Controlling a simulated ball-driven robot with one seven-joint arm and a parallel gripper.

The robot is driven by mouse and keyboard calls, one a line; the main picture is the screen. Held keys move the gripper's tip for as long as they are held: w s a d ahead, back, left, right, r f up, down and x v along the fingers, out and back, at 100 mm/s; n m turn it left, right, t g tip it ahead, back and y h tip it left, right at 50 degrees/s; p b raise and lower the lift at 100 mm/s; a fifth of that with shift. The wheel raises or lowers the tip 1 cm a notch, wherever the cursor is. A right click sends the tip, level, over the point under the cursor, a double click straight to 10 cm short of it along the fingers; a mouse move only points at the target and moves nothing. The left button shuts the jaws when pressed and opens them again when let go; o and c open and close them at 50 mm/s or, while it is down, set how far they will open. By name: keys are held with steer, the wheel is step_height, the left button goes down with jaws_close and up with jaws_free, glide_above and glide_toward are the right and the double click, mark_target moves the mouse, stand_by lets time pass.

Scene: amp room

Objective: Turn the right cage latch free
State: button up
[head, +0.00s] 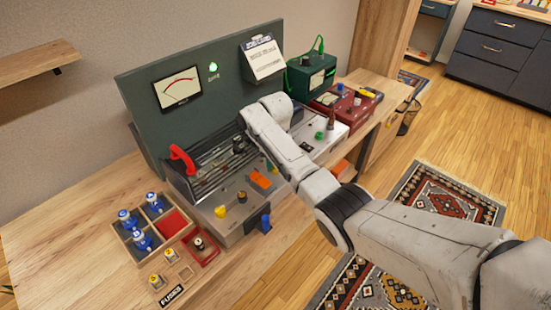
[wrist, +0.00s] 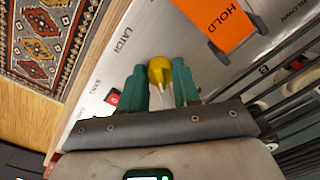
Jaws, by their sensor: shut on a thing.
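The right cage latch is a yellow knob (wrist: 159,66) on the silver panel, beside the printed word LATCH, in the wrist view. My gripper (wrist: 160,82) has its green fingers on either side of this knob and is shut on it. In the head view my arm covers the gripper and most of the right latch. The cage (head: 222,158), with dark bars and a red handle (head: 182,158), lies down over the amp chassis. The other yellow latch (head: 220,211) is at the front left of the panel.
An orange HOLD tag (wrist: 222,22) sits close to the knob, also visible in the head view (head: 260,180). A blue lever (head: 266,222) stands on the front. A wooden tray (head: 150,228) with blue-topped tubes is at left. A green box (head: 310,75) stands behind my arm.

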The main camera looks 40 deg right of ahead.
steer(key=m+p, duration=0.1)
steer(key=m, duration=0.3)
steer(key=shift+r+m, duration=0.1)
steer(key=shift+m, duration=0.2)
steer(key=shift+m+p, duration=0.6)
steer(key=shift+m, duration=2)
steer(key=o, duration=1.1)
steer(key=shift+c, duration=0.2)
step_height(320, 180, up, 11)
steer(key=shift+f, duration=0.2)
